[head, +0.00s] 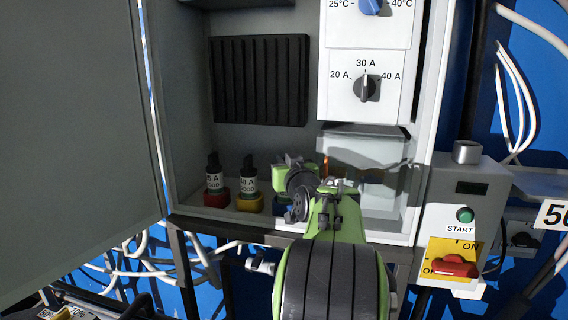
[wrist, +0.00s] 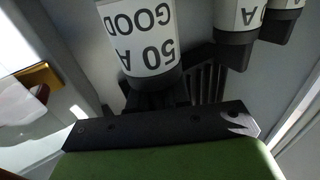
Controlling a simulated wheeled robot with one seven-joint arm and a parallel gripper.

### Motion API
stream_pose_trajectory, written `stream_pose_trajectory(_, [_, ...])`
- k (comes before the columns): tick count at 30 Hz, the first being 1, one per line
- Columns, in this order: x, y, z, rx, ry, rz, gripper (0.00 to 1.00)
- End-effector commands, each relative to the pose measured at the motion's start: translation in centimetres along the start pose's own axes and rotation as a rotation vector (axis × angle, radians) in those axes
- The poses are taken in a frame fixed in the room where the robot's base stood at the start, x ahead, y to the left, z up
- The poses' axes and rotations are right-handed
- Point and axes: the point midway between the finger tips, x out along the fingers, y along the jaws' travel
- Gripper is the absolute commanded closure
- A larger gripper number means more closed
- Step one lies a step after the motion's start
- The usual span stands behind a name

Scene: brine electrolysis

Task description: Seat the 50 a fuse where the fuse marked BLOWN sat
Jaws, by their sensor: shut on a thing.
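The 50 A fuse (wrist: 143,38), a white cylinder with a black end marked "50 A GOOD", shows large and upside down in the wrist view. My gripper (wrist: 160,125) is shut on its dark end. In the head view my gripper (head: 291,168) is inside the open cabinet, right of two standing fuses, and it hides the held fuse. A blue base (head: 283,207) shows partly beneath it. I cannot tell whether the held fuse touches a base. No label reading BLOWN is legible.
Two other fuses stand upright at left, one in a red base (head: 216,199), one in a yellow base (head: 249,204). A black finned block (head: 259,80) is behind. The cabinet door (head: 75,130) stands open at left. A clear box (head: 368,150) is right of my gripper.

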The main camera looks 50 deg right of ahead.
Motion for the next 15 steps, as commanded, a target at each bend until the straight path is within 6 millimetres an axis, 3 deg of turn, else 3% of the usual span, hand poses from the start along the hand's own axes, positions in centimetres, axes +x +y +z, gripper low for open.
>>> stream_pose_trajectory(11, [0.01,-0.01,0.15,0.001,-0.004,0.000,1.00])
stream_pose_trajectory(12, [0.01,-0.02,0.15,0.002,-0.004,0.000,0.78])
stream_pose_trajectory(15, [0.01,-0.01,0.13,0.001,-0.003,0.000,0.63])
